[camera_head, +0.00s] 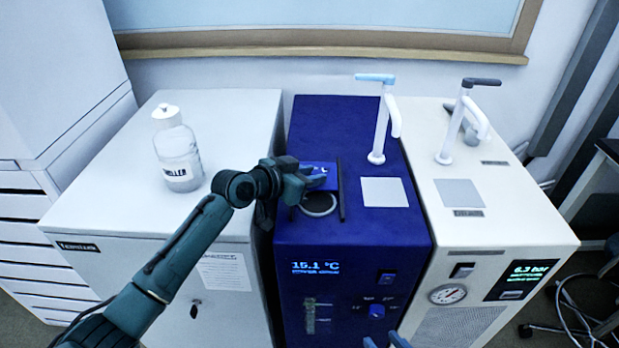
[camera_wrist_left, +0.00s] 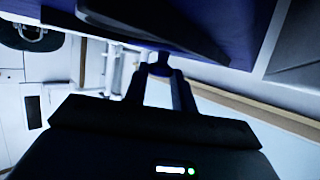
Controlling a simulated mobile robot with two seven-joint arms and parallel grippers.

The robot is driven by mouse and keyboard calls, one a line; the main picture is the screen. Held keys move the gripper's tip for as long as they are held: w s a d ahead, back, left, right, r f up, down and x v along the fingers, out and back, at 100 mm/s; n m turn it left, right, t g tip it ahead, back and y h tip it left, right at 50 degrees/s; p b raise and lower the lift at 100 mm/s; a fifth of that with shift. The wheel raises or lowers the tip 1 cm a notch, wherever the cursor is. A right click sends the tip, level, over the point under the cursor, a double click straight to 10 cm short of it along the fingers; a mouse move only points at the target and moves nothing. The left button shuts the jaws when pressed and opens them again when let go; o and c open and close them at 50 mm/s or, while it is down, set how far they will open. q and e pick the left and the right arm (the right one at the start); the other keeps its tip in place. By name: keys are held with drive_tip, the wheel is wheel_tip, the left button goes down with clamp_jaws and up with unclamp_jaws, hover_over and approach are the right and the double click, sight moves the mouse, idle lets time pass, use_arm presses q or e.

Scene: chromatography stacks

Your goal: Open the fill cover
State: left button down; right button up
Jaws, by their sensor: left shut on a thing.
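The blue machine (camera_head: 353,237) stands in the middle, with a pale round fill opening (camera_head: 319,204) on its top left. A small blue panel with white marks (camera_head: 320,173) shows behind the opening, and a thin dark strip (camera_head: 342,190) runs beside it. My left gripper (camera_head: 310,181) is at this spot, shut on a part I take to be the fill cover; its own fingers partly hide it. In the left wrist view the fingers (camera_wrist_left: 160,75) meet at a small blue part below a dark plate (camera_wrist_left: 150,25). Two tips of my right gripper (camera_head: 384,342) show apart at the bottom edge.
A labelled clear bottle (camera_head: 180,155) stands on the white cabinet (camera_head: 110,215) to the left. Two upright taps, one with a blue handle (camera_head: 380,120) and one with a grey handle (camera_head: 460,120), rise at the back. A cream machine (camera_head: 520,215) adjoins on the right.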

use_arm(q)
drive_tip(key=c, duration=1.2)
unclamp_jaws()
use_arm(e)
drive_tip(key=shift+s+f, duration=0.15)
drive_tip(key=shift+f, duration=0.05)
use_arm(q)
drive_tip(key=shift+o, duration=0.2)
drive_tip(key=shift+r, duration=0.15)
wheel_tip(320, 180, up, 10)
use_arm(e)
drive_tip(key=shift+r, duration=0.1)
use_arm(q)
drive_tip(key=shift+s, duration=0.1)
use_arm(e)
drive_tip(key=shift+s, duration=0.1)
